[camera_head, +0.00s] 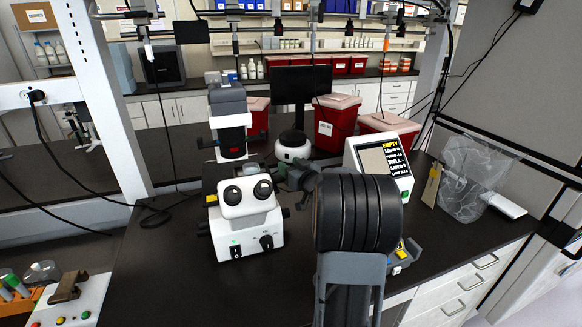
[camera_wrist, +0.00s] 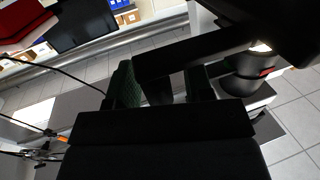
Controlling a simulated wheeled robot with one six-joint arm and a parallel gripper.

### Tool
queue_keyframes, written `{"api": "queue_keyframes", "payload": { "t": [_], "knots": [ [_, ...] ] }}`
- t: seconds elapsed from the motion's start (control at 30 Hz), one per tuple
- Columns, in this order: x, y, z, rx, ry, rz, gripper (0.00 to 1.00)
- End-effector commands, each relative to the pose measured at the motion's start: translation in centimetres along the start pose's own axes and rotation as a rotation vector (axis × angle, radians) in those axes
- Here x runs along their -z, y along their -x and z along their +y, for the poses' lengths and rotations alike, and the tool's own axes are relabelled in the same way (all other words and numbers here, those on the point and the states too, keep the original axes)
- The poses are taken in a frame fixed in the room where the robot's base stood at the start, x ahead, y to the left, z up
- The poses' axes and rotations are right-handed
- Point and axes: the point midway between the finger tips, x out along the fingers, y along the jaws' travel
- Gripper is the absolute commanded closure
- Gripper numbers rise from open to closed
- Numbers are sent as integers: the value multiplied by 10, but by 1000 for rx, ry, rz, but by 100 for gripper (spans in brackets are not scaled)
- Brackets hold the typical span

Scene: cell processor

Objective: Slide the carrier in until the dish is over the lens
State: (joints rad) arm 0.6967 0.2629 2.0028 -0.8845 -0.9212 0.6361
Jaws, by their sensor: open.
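The microscope (camera_head: 240,205) stands on the dark bench in the head view, with its white base, twin eyepieces and dark stage facing me. My gripper (camera_head: 298,178) is at the right side of its stage, partly hidden by my arm. In the wrist view my gripper (camera_wrist: 163,86) has its two green-padded fingers apart. A dark piece stands between them, perhaps part of the carrier; I cannot tell whether they touch it. A dark bar runs from there to the right, towards a round microscope part (camera_wrist: 248,75) with a light above it. I cannot make out the dish or the lens.
A white device with a screen (camera_head: 383,160) stands right of my arm. Red bins (camera_head: 335,122) stand behind the microscope. A clear bag (camera_head: 468,178) lies at the right. A control box (camera_head: 72,300) is at the lower left. The bench left of the microscope is mostly clear, with cables.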

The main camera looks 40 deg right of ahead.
Motion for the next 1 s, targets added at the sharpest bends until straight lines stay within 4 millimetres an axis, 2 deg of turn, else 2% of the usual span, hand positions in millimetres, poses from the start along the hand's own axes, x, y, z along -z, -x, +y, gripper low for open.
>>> {"api": "queue_keyframes", "payload": {
  "t": [0.17,0.7,1.0],
  "knots": [
    [0,8,1,-2,0,0,53],
    [-1,109,1,-4,1,0,53],
    [0,136,1,-2,0,0,53]
  ]
}}
